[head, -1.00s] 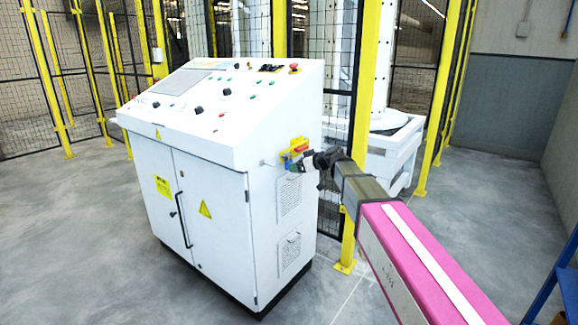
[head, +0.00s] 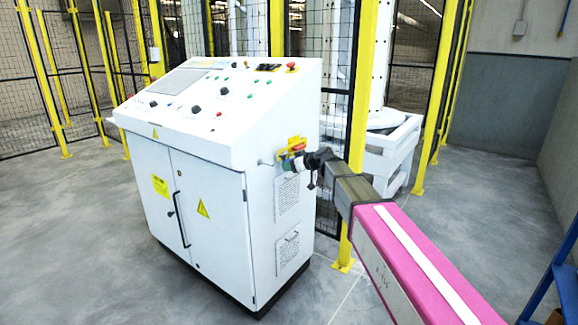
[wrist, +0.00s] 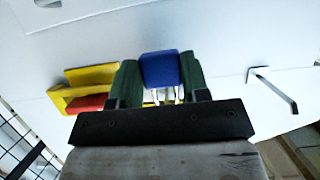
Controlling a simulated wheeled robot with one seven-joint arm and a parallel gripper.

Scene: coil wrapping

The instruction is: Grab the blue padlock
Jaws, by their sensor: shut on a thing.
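The blue padlock (wrist: 161,69) shows in the wrist view between the two green fingers of my gripper (wrist: 158,85). The fingers are shut on its sides. Its pale shackle shows below the blue body, towards my palm. In the head view my gripper (head: 286,163) is at the right side of the white control cabinet, in front of the yellow and red switch. Whether the padlock hangs on anything cannot be told.
The white cabinet (head: 205,215) carries a yellow mount with a red handle (wrist: 88,103), close beside the left finger. A bent metal hook (wrist: 274,90) sticks out to the right. A yellow fence post (head: 361,90) stands behind my arm. The floor in front is clear.

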